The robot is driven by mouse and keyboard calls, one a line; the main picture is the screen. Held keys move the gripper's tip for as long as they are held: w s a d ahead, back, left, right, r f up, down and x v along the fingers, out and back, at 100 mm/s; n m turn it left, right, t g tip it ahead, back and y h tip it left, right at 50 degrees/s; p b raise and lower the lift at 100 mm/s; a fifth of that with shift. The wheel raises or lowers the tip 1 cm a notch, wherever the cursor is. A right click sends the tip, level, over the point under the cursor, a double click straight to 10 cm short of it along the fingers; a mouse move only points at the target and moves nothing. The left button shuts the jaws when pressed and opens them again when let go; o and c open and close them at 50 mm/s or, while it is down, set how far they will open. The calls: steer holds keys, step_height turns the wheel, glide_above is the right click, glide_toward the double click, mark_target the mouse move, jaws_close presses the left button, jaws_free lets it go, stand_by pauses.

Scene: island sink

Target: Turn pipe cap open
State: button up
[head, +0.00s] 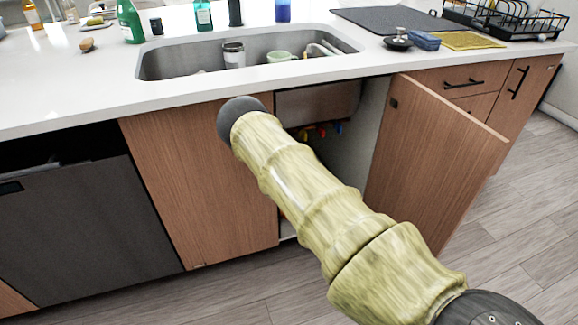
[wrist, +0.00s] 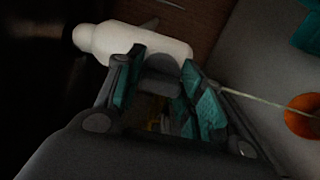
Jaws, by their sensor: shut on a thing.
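My gripper (wrist: 157,75) shows in the dim wrist view, its teal-padded fingers on either side of a dark grey piece (wrist: 160,66), seemingly the pipe cap. It is shut on this piece. A white, rounded, bottle-like body (wrist: 130,42) lies just beyond the fingertips; I cannot tell whether it joins the grey piece. In the head view my arm reaches into the open cabinet under the sink and hides my gripper and the cap. Small red, yellow and blue parts (head: 318,131) show inside the cabinet beyond my arm.
The cabinet's right door (head: 440,150) stands open beside my arm. The left door panel (head: 195,185) is closed. The sink (head: 190,60) and counter (head: 60,90) are above. In the wrist view an orange round thing (wrist: 302,117) and a thin pale line lie to the right.

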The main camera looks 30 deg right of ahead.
steer(key=shift+f, duration=0.1)
steer(key=o, duration=1)
steer(key=shift+c, duration=0.2)
steer(key=v, duration=1.2)
steer(key=shift+a, duration=0.1)
